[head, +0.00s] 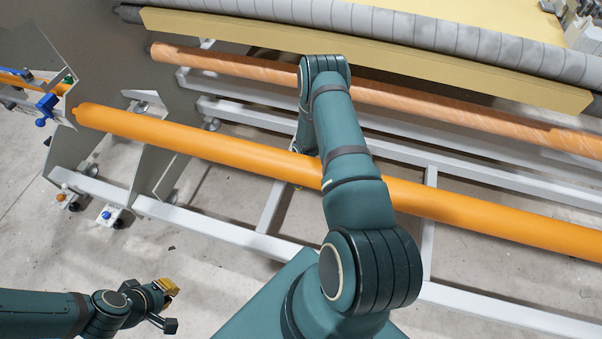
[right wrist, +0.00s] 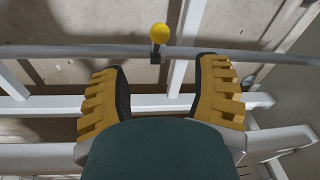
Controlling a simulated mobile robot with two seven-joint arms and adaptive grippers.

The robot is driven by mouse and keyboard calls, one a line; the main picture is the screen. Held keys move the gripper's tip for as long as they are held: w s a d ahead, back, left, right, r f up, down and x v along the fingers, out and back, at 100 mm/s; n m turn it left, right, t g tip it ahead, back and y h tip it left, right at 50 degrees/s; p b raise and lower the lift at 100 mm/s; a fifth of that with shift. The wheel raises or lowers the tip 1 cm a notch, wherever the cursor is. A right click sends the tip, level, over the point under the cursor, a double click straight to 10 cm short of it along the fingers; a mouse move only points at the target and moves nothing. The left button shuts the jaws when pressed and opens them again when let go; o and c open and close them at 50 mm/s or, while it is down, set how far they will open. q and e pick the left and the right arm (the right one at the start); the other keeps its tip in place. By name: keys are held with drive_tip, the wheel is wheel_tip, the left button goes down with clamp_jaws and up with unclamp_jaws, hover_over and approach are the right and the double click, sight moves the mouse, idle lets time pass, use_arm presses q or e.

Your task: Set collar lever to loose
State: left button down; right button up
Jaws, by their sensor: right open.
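A small lever with a round yellow knob (right wrist: 159,34) on a dark stem and block shows in the right wrist view. It is on a thin grey bar (right wrist: 80,50); I cannot tell if it is the collar lever or how it is set. My right gripper (right wrist: 160,66) is open and empty, its two yellow-padded fingers wide apart. The knob appears just beyond the fingertips, between them, without visible contact. In the head view my own right arm hides that gripper and the lever. My left gripper (head: 167,289) is low at the left, away from the frame; its jaw gap is unclear.
A long orange roll (head: 240,155) crosses the white frame (head: 190,217). A wrapped brown roll (head: 430,99) and a grey padded roller (head: 440,35) lie behind. Blue-handled hardware (head: 45,106) and a small blue knob (head: 106,214) are at the left. Bare floor surrounds my left gripper.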

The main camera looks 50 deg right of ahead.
drive_tip(key=shift+s+r, duration=0.1)
drive_tip(key=shift+r, duration=0.4)
drive_tip(key=c, duration=0.5)
drive_tip(key=shift+s+d+f+m+g, duration=0.1)
drive_tip(key=shift+s+d+m+g, duration=0.15)
drive_tip(key=shift+d, duration=0.3)
drive_tip(key=shift+s+d+m+g, duration=0.15)
drive_tip(key=shift+s+d, duration=0.15)
drive_tip(key=shift+d, duration=0.25)
clamp_jaws()
drive_tip(key=w+d+r+m+y+p, duration=0.2)
drive_tip(key=w+d+r+m+p, duration=0.15)
drive_tip(key=d, duration=0.25)
drive_tip(key=a+f+b, duration=0.2)
drive_tip(key=a+f, duration=0.2)
drive_tip(key=f, duration=0.8)
drive_tip(key=shift+s+a+f, duration=0.35)
drive_tip(key=shift+s+f, duration=0.05)
drive_tip(key=shift+s, duration=0.05)
